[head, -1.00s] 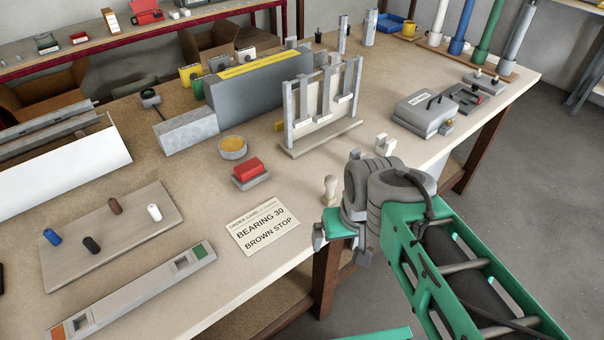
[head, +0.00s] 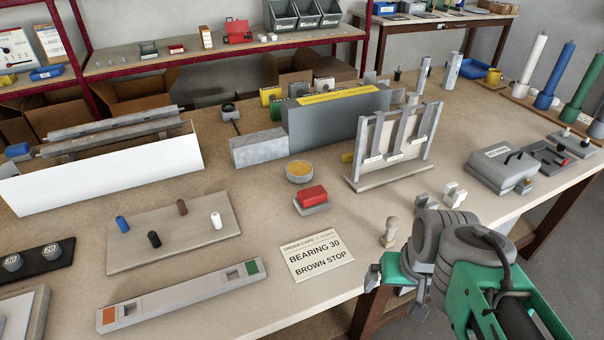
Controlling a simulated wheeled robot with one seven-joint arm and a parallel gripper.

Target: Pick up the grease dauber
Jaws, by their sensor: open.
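A small pale wooden peg with a rounded top (head: 390,232) stands upright near the bench's front edge; it may be the grease dauber, but I cannot tell for sure. A round grey tin of yellow-orange grease (head: 299,171) stands farther back and left. My gripper (head: 396,292) is open and appears empty, at the front edge of the bench, just on the near side of the peg and apart from it. The wrist and green arm come in from the lower right and hide part of the bench edge.
A red block on a grey base (head: 311,198) and an order card (head: 317,255) lie left of the peg. An upright slotted rack (head: 397,147) stands behind it, and a grey case (head: 502,167) sits to the right. A peg board (head: 172,236) lies left. Bench between is clear.

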